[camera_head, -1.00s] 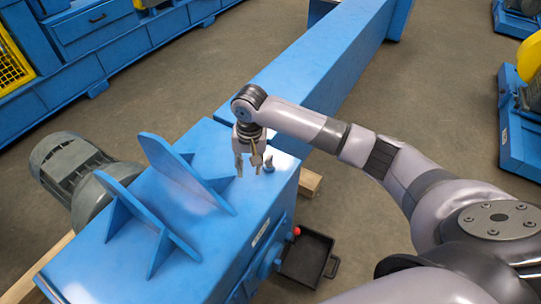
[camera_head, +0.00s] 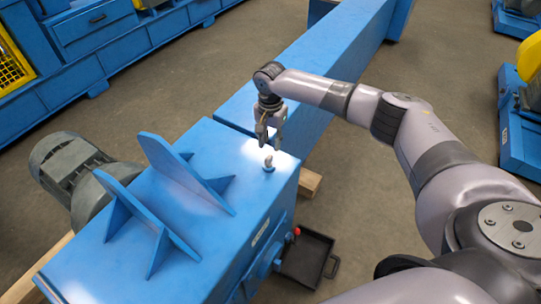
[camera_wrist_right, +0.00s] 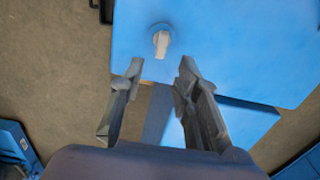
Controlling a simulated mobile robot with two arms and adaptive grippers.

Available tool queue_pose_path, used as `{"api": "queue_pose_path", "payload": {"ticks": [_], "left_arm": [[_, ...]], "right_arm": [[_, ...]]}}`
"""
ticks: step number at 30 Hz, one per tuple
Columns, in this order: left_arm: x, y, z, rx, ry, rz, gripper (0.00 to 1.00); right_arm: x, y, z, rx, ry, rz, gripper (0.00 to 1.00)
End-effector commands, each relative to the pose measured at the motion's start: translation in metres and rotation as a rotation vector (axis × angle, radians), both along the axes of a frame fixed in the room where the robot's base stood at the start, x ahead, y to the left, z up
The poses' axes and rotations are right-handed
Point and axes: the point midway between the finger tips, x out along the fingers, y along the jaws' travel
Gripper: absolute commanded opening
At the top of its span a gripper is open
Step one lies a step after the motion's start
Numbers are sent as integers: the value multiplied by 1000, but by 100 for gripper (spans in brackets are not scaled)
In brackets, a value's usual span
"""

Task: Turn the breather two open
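The breather (camera_head: 268,163) is a small pale knob on a round blue base, on top of the blue housing (camera_head: 215,215) near its right back corner. In the right wrist view the breather (camera_wrist_right: 161,42) stands beyond the fingertips, with its pale handle pointing toward the gripper. My right gripper (camera_head: 271,143) is above and just behind the breather, apart from it. In the right wrist view the right gripper (camera_wrist_right: 160,72) has its two fingers spread with nothing between them. My left gripper is not in view.
Two blue upright fins (camera_head: 180,170) stand on the housing, left of the breather. A grey motor (camera_head: 68,165) sits on the left. A long blue beam (camera_head: 330,70) runs back behind the housing.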

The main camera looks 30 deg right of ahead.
Motion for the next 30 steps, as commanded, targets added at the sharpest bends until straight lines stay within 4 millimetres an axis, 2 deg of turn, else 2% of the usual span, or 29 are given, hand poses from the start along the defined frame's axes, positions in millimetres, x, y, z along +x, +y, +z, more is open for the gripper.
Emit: {"api": "queue_pose_path", "payload": {"ticks": [1,6,12,23,30], "left_arm": [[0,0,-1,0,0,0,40],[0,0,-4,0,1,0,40],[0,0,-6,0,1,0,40],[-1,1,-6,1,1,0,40],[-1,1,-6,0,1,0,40]], "right_arm": [[-1,0,-12,-1,3,-1,30],[-1,0,-44,-1,3,0,30],[0,1,-65,0,0,1,30],[0,0,-70,1,-1,1,30],[0,0,-70,0,0,1,15]]}}
